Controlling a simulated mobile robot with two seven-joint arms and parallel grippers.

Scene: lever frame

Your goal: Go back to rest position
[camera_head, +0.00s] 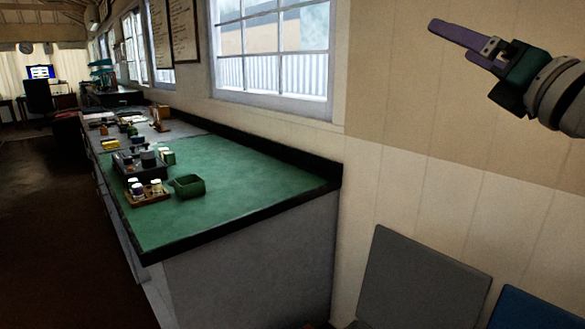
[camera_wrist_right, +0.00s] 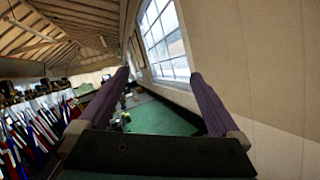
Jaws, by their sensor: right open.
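My right gripper (camera_head: 452,38) is at the upper right of the head view, raised in front of the pale wall panels. Its purple fingers point left, and it touches nothing there. In the right wrist view the two purple fingers of this gripper (camera_wrist_right: 162,80) stand wide apart, with nothing between them but the distant counter and window. It is open and empty. My left gripper shows in neither view.
A green-topped counter (camera_head: 228,205) with a dark rim runs along the window wall. A green tray (camera_head: 188,187) and a wooden tray (camera_head: 147,198) of small jars stand on it. Grey (camera_head: 425,280) and blue (camera_head: 535,308) panels are at the lower right. The floor (camera_head: 50,220) at left looks clear.

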